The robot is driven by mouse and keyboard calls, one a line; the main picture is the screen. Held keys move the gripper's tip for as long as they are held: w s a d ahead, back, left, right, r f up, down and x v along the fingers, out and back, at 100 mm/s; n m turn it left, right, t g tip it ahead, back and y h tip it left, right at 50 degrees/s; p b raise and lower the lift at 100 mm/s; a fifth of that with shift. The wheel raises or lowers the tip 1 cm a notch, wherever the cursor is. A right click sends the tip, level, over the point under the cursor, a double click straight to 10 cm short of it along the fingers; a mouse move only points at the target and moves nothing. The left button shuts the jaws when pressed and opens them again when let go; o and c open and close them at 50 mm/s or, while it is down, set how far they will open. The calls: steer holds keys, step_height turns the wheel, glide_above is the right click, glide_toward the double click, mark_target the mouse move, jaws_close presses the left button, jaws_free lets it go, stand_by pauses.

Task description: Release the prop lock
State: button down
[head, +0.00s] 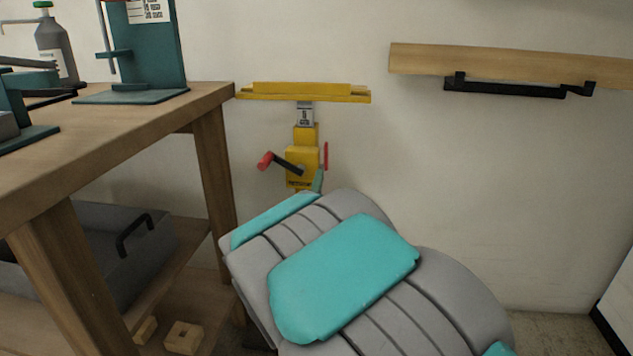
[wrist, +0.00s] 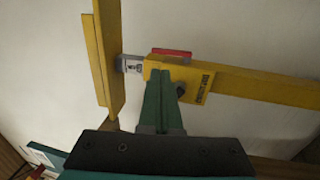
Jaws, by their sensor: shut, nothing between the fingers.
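The yellow prop (head: 303,167) stands against the wall in the head view, with a flat yellow head (head: 303,93) on a grey post (head: 305,114) with markings. A dark crank with a red knob (head: 265,161) sticks out to the left of its body. A thin red lever (head: 326,156) is at its right side. In the wrist view the prop (wrist: 235,85) lies sideways, with the red lever (wrist: 172,52) along its upper edge. My gripper (wrist: 168,75) is shut and empty, its green fingertips overlapping the prop body beside the lever. I cannot tell whether they touch.
A wooden workbench (head: 110,135) with teal tools stands to the left, with a grey toolbox (head: 95,245) on its lower shelf. A wooden rail with a black bar (head: 515,88) is on the wall to the right. The wall between is bare.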

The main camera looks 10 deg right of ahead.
mark_target(326, 150)
steer(key=b+x, duration=0.1)
steer(key=x, duration=0.8)
steer(key=shift+w, duration=0.25)
steer(key=p, duration=0.1)
steer(key=r+p, duration=0.1)
steer(key=p, duration=0.1)
steer(key=shift+w+d+r+g+p, duration=0.1)
steer(key=shift+w+d+g+p, duration=0.1)
steer(key=shift+w+g+p, duration=0.15)
steer(key=p, duration=0.2)
steer(key=g+p, duration=0.1)
steer(key=shift+w+d+r+y+p, duration=0.1)
steer(key=shift+w+r+y+p, duration=0.1)
steer(key=shift+w+y+p, duration=0.15)
steer(key=shift+w+p, duration=0.15)
steer(key=shift+p, duration=0.6)
steer(key=shift+f, duration=0.1)
steer(key=shift+f+g, duration=0.15)
steer(key=shift+g, duration=0.1)
